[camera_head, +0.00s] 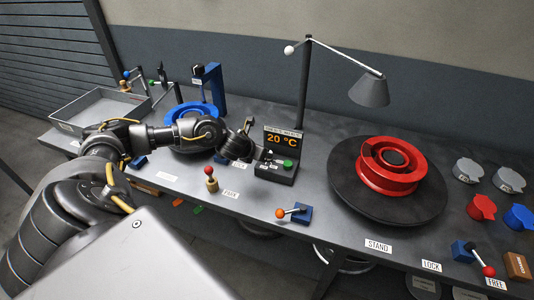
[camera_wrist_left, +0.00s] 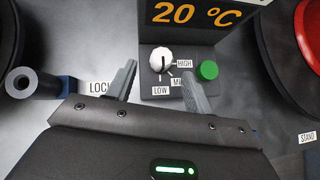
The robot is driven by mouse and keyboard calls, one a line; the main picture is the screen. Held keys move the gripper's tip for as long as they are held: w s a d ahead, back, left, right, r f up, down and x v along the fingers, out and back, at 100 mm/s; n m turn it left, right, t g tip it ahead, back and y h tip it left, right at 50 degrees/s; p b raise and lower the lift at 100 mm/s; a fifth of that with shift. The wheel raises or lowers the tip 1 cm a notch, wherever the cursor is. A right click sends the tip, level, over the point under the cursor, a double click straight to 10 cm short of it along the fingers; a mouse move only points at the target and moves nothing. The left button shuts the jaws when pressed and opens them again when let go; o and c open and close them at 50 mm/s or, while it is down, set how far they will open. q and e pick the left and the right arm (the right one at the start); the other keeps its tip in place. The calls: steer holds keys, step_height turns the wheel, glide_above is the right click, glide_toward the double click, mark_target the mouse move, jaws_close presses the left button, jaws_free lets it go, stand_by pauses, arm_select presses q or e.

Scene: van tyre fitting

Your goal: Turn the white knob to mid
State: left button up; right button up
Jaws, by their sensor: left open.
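The white knob (camera_wrist_left: 161,59) sits on the dark control box (camera_head: 275,172) below a display reading 20 °C (camera_head: 282,140). In the left wrist view a dark line on the knob seems to point down towards the LOW label (camera_wrist_left: 161,90). The MID label (camera_wrist_left: 177,81) and HIGH label (camera_wrist_left: 184,63) are to its lower right and right. My left gripper (camera_wrist_left: 159,72) is open, with one finger on each side of the knob in the picture and nothing between them. I cannot tell how far above the knob the fingertips are. My right gripper is not in view.
A green button (camera_wrist_left: 208,70) is beside the knob, close to one finger. A lamp (camera_head: 370,90) stands behind the box. A red wheel rim (camera_head: 385,180) on a black disc is to the right. A red-topped lever (camera_head: 211,180) and an orange-topped lever (camera_head: 282,213) are in front.

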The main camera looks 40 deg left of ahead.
arm_select(q)
steer(key=x, duration=0.4)
steer(key=shift+w+d, duration=0.15)
steer(key=shift+w+f, duration=0.4)
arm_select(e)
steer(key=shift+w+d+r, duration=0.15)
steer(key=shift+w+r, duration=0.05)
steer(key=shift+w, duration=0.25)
arm_select(q)
steer(key=c, duration=1)
